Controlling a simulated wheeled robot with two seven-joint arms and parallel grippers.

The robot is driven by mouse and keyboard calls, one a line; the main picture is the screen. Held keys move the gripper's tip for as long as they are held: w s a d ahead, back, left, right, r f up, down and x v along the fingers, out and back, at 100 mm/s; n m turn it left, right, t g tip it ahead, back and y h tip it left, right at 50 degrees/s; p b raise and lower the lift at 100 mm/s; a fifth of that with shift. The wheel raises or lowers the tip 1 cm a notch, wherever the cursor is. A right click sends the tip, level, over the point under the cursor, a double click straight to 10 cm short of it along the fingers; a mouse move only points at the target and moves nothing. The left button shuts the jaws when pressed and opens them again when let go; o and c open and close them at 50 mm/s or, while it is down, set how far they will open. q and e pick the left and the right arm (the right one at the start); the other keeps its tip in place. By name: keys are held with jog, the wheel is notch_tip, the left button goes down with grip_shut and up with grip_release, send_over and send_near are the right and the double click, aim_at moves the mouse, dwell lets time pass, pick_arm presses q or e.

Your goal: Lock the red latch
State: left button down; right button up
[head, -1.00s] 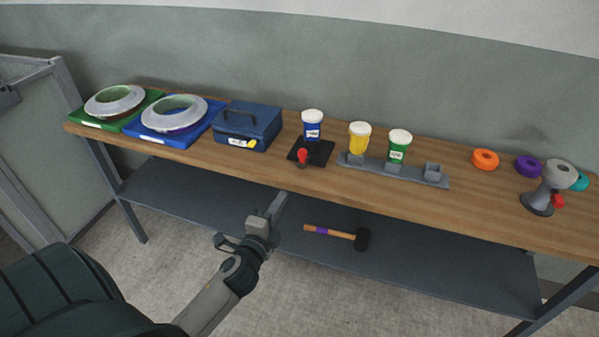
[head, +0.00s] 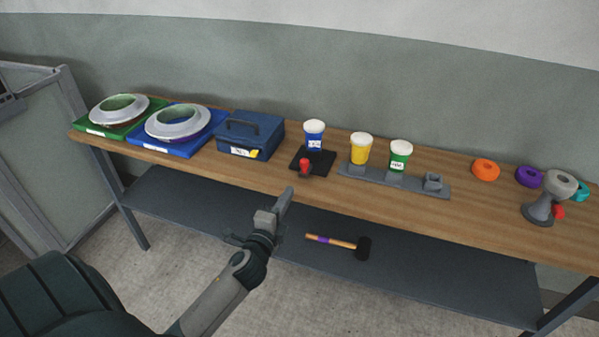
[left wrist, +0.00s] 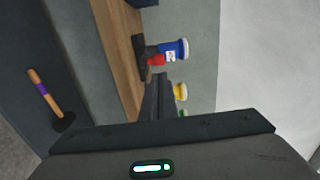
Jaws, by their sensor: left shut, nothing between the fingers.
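The red latch (head: 305,167) stands at the front of a black base plate (head: 321,159) on the bench. It also shows as a red piece in the left wrist view (left wrist: 156,60). A blue jar (head: 314,137) with a white lid stands on the plate behind the latch. My left gripper (head: 288,193) is shut and empty, at the bench's front edge. In the head view it is just below and left of the latch, apart from it. In the left wrist view its fingers (left wrist: 158,80) point toward the latch. My right gripper is not in view.
A blue toolbox (head: 262,127) stands left of the plate. Yellow (head: 361,149) and green (head: 400,156) jars stand on a grey rack (head: 412,184) to the right. A mallet (head: 338,243) lies on the lower shelf. Bare wood (head: 268,173) lies between toolbox and plate.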

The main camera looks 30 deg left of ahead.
aim_at(303, 165)
pick_arm(q)
jog(key=p+x, duration=0.2)
jog(key=x, duration=0.7)
jog(key=shift+w+a+r, duration=0.1)
jog(key=shift+w, duration=0.45)
jog(key=shift+a, duration=0.1)
jog(key=shift+w, duration=0.1)
jog(key=shift+x, duration=1.15)
jog(key=shift+r, duration=0.15)
